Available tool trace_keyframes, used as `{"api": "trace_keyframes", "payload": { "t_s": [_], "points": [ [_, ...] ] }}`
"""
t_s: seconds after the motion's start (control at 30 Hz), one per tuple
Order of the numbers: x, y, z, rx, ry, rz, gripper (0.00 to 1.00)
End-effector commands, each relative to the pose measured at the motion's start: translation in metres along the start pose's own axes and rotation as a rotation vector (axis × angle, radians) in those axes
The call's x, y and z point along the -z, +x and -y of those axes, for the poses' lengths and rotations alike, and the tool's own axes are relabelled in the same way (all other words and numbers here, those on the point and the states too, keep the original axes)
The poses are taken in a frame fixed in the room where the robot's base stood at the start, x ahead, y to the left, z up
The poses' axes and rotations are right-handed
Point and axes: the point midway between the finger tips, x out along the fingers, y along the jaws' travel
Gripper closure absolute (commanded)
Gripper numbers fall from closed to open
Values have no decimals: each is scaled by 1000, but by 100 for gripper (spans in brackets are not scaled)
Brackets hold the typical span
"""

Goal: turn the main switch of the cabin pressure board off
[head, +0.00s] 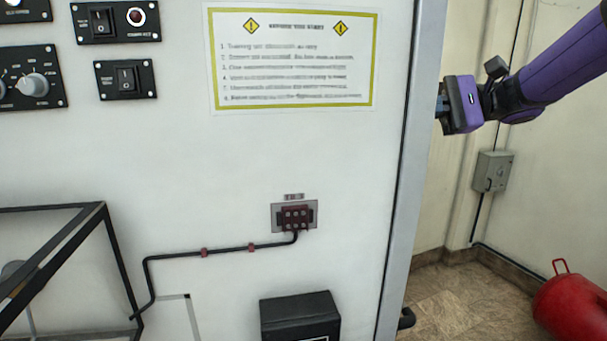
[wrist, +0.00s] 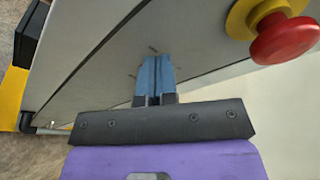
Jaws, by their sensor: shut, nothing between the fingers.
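The upright white cabinet (head: 330,150) fills most of the head view. I cannot tell which part is the cabin pressure board or its main switch. Black rocker switches show at the upper left, one beside a red-ringed lamp (head: 102,20) and one below it (head: 126,79); their labels are too blurred to read. My gripper (head: 441,105) is at the cabinet's right edge, far from these switches. In the wrist view its blue fingers (wrist: 155,62) are together and empty, in front of a pale panel. A red mushroom button on a yellow collar (wrist: 285,38) is to their right.
A knob panel (head: 33,82) is at the left, with a dark metal frame (head: 105,240) below. A black box (head: 300,315) sticks out low on the cabinet. A red cylinder (head: 575,310) lies on the floor at right. A grey wall box (head: 492,172) hangs behind.

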Motion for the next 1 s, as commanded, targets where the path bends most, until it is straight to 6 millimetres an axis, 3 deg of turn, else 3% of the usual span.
{"api": "trace_keyframes", "payload": {
  "t_s": [1.0],
  "points": [
    [8, 2, -4, 0, 1, -1, 100]
  ]
}}
